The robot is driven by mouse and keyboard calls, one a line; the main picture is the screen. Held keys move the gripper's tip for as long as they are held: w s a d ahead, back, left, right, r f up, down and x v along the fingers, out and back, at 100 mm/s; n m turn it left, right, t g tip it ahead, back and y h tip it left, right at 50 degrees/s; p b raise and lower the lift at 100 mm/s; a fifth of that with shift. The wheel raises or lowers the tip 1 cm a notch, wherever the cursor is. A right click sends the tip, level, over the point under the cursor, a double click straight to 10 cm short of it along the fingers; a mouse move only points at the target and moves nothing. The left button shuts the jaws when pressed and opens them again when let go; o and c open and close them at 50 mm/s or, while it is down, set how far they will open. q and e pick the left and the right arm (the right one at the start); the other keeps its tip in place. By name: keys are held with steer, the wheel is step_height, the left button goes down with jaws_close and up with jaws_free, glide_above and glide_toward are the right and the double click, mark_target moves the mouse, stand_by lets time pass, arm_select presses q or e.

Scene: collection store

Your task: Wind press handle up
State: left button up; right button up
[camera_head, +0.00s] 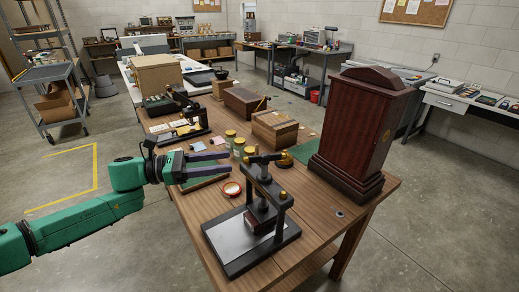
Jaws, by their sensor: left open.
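A black press (264,190) stands near the front of the wooden table, with a flat base holding a pale grey plate. Its handle (267,157) is a dark cross bar on top with a brass knob at the right end. A dark reddish block sits low under the press frame. My left gripper (228,162) comes in from the left, open and empty. Its two dark fingers point right at about the handle's height in the picture, with a gap between them and the handle. My right gripper is not in view.
A tall dark wooden case (358,130) stands right of the press. Several small jars (239,146) stand behind it, and a red-rimmed dish (232,189) lies to its left. A wooden box (275,129) and a second black press (184,107) stand farther back.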

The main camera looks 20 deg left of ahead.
mark_target(260, 157)
arm_select(q)
steer(key=x, duration=0.2)
steer(key=p+x, duration=0.1)
steer(key=x, duration=0.1)
steer(key=r+p+x, duration=0.1)
steer(key=x, duration=0.2)
steer(key=p+x, duration=0.1)
steer(key=x, duration=0.2)
steer(key=shift+f, duration=0.3)
steer(key=shift+d+f+p, duration=0.1)
steer(key=shift+d+p, duration=0.1)
steer(key=shift+p, duration=0.1)
steer(key=shift+a+f, duration=0.15)
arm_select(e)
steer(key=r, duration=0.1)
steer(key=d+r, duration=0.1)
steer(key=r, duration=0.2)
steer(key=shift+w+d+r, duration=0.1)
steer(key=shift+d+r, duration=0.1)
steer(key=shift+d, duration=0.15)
